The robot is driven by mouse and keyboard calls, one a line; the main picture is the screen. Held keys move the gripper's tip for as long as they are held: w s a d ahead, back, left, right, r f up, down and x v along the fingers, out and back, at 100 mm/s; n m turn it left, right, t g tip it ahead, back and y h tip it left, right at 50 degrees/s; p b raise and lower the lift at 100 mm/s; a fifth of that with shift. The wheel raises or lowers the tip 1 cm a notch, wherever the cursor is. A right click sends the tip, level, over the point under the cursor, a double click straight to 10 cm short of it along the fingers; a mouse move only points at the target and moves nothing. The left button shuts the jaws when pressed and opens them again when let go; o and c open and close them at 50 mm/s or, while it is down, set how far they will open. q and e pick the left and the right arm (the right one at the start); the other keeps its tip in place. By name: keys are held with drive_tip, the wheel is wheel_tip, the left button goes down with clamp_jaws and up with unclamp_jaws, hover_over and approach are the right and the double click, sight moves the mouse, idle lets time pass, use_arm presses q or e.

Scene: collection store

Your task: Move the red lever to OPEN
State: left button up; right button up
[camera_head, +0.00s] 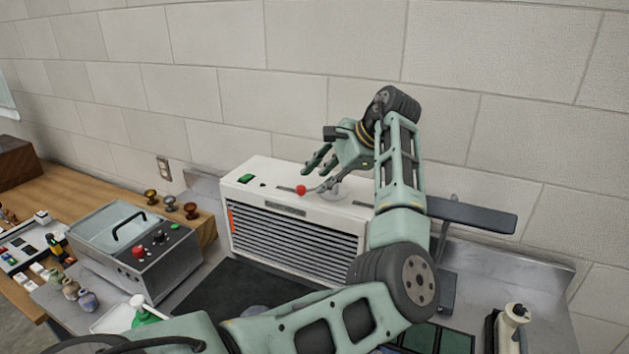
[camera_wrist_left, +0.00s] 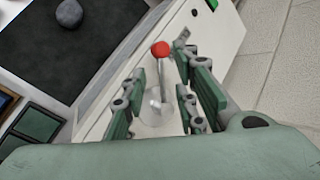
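The red lever's ball knob (camera_head: 301,189) shows above the top of a white slatted box (camera_head: 262,171) by the wall. In the left wrist view its red knob (camera_wrist_left: 160,48) tops a thin metal shaft rising from a pale round base (camera_wrist_left: 156,108). My left gripper (camera_head: 315,180) is above the box top at the lever. In the wrist view its two green fingers (camera_wrist_left: 162,85) are apart, one on each side of the shaft. I cannot tell whether either finger touches it. No OPEN marking is legible. My right gripper is in neither view.
A grey control box (camera_head: 152,262) with a handle and knobs stands left of the white box. A dark mat (camera_head: 222,290) lies in front. A dark flat shelf-like piece (camera_head: 472,214) sticks out at right. A pale bottle (camera_head: 512,325) stands at lower right.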

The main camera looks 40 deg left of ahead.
sight(310, 190)
use_arm(q)
drive_tip(key=shift+p+x, duration=0.3)
drive_tip(key=shift+x, duration=0.95)
drive_tip(key=shift+w+a+f, duration=0.1)
drive_tip(key=shift+a+f, duration=0.15)
drive_tip(key=shift+f, duration=0.05)
drive_tip(key=shift+a+f, duration=0.15)
drive_tip(key=shift+f, duration=0.05)
clamp_jaws()
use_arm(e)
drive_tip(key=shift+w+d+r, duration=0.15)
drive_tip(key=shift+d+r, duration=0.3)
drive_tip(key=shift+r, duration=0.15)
use_arm(q)
drive_tip(key=shift+f, duration=0.1)
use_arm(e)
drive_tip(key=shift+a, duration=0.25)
